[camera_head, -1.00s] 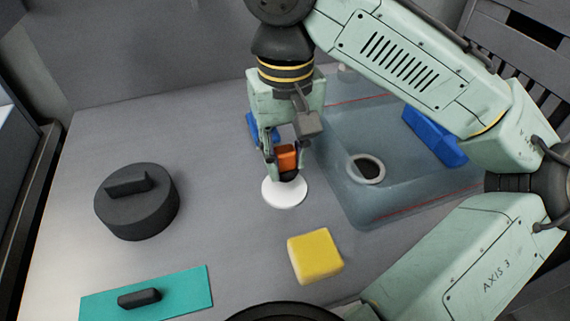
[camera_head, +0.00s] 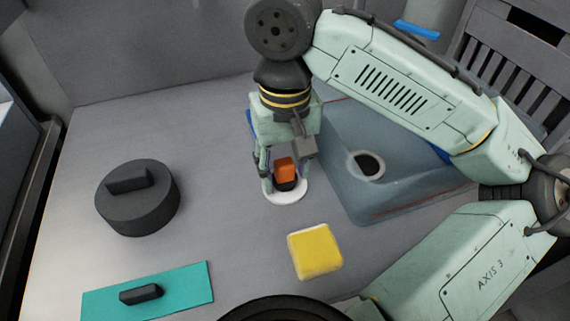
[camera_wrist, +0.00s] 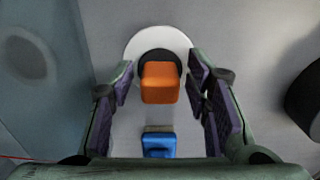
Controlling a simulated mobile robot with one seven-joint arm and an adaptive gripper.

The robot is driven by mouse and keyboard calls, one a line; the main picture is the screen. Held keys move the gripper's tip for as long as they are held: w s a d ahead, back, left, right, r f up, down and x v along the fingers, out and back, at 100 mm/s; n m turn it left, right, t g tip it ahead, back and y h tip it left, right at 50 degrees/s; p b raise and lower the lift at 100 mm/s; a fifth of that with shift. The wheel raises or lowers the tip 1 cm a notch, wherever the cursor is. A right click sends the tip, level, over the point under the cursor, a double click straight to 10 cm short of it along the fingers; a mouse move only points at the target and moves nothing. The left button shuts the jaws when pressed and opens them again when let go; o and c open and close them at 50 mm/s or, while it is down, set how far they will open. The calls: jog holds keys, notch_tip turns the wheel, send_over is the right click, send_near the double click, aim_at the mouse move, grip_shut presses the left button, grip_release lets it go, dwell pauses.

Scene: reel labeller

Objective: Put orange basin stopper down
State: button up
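The orange basin stopper (camera_head: 285,170) has an orange block grip on a black round base. It stands on a white disc (camera_head: 286,198) on the grey table. In the wrist view the stopper (camera_wrist: 160,82) lies between my fingers, and the white disc (camera_wrist: 135,47) shows around its base. My gripper (camera_head: 284,178) is around the stopper with its fingers spread. In the wrist view my gripper (camera_wrist: 160,85) shows gaps on both sides of the orange block, so it is open and not touching it.
A clear basin (camera_head: 335,195) with a round drain hole (camera_head: 367,165) lies to the right. A yellow block (camera_head: 315,251) is in front. A black round lid (camera_head: 137,199) and a teal plate (camera_head: 190,287) are at left. A blue object (camera_wrist: 158,145) lies close to my gripper.

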aim_at(284, 163)
notch_tip(284, 163, up, 12)
jog(key=shift+r+p, duration=0.25)
jog(key=shift+p, duration=0.1)
dwell(0.4)
dwell(0.5)
